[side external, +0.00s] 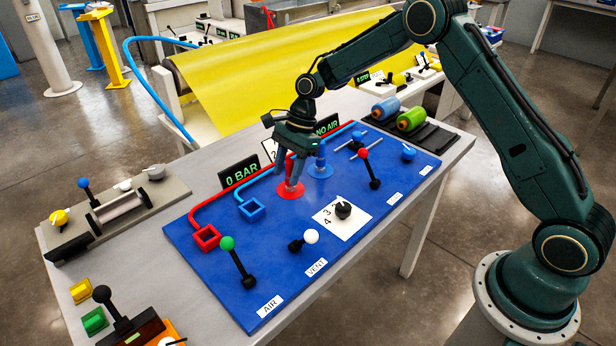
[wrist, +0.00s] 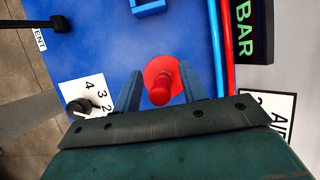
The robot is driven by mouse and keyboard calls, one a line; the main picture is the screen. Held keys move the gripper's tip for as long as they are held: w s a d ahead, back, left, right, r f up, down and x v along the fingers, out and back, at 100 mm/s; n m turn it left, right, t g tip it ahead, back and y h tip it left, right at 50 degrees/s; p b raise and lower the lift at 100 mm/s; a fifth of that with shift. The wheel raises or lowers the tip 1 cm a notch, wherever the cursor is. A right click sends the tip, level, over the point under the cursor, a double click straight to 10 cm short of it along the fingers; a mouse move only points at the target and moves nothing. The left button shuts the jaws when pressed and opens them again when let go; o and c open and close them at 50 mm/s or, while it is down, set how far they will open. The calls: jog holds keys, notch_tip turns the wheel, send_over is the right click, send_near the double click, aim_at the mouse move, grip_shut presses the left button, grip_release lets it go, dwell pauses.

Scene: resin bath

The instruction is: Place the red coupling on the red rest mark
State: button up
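The red coupling (wrist: 161,92) stands on the round red rest mark (wrist: 152,70) in the wrist view, seen nearly end on. My gripper (wrist: 161,68) is around it, one finger on each side, with small gaps showing between the fingers and the coupling. In the side external view my gripper (side external: 291,184) points down over the red rest mark (side external: 290,193).
A blue coupling (side external: 320,160) stands on a blue mark close to the right of my gripper. An open red square socket (side external: 207,237) and a blue one (side external: 251,209) lie to the left.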

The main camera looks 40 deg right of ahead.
jog(key=v, duration=1.2)
jog(key=shift+r, duration=0.25)
dwell(0.5)
jog(key=s+a+r+n+t+h, duration=0.25)
jog(key=s+r+n, duration=0.65)
jog(key=s+r, duration=0.6)
jog(key=s+d+f+n+t+h, duration=0.1)
jog(key=s+n, duration=0.3)
jog(key=s, duration=0.6)
jog(key=s+d+f+n+t+h, duration=0.1)
jog(key=s+n, duration=0.4)
jog(key=s, duration=0.5)
jog(key=shift+s+d+f+t, duration=0.35)
jog(key=shift+d+f+t, duration=0.2)
jog(key=shift+d+f, duration=0.25)
